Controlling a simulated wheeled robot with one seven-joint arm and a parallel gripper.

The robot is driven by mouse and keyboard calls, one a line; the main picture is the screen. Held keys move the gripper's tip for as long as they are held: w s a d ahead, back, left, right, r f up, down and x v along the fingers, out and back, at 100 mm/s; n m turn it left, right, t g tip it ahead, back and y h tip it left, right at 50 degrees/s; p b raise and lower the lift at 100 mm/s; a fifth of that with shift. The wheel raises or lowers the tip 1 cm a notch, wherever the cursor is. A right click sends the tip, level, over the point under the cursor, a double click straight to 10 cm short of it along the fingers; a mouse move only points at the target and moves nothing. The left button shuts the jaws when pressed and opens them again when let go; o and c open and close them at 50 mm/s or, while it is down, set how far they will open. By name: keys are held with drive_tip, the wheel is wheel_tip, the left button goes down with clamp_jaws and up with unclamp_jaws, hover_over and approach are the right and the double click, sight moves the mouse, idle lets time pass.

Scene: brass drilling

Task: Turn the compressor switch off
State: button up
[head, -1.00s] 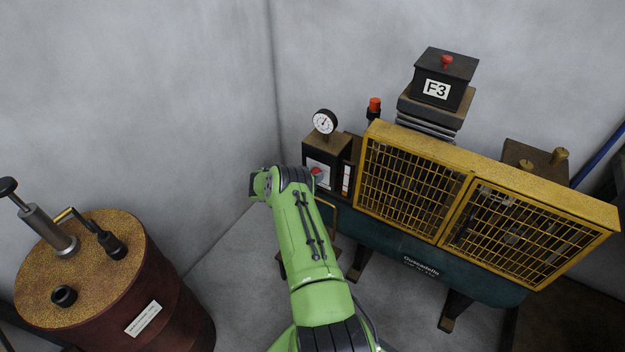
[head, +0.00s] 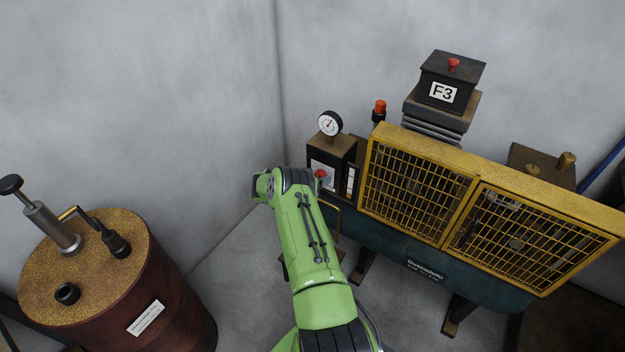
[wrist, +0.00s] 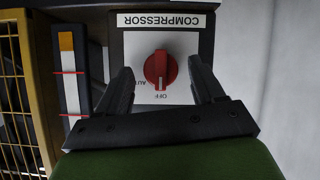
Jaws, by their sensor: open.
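The compressor switch is a round red knob (wrist: 160,70) on a white plate lettered COMPRESSOR, which appears upside down in the wrist view. The word OFF stands just below the knob, and a partly hidden label starting AU is at its lower left. A pale mark on the knob's lower part points down towards OFF. In the head view the red knob (head: 321,173) shows just past my green arm, on the dark box below the gauge. My gripper (wrist: 160,72) is open, one finger on each side of the knob with gaps visible. The head view hides my gripper behind the arm.
A strip gauge (wrist: 68,75) and the yellow guard (wrist: 27,90) lie left of the plate in the wrist view. In the head view, the dial gauge (head: 330,123) stands above the box, and the yellow mesh guard (head: 480,200) extends right. A rusty drum (head: 120,270) stands lower left.

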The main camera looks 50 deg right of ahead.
drive_tip(key=p+v, duration=0.4)
drive_tip(key=v, duration=1.1)
drive_tip(key=shift+a, duration=0.25)
drive_tip(key=shift+r, duration=0.15)
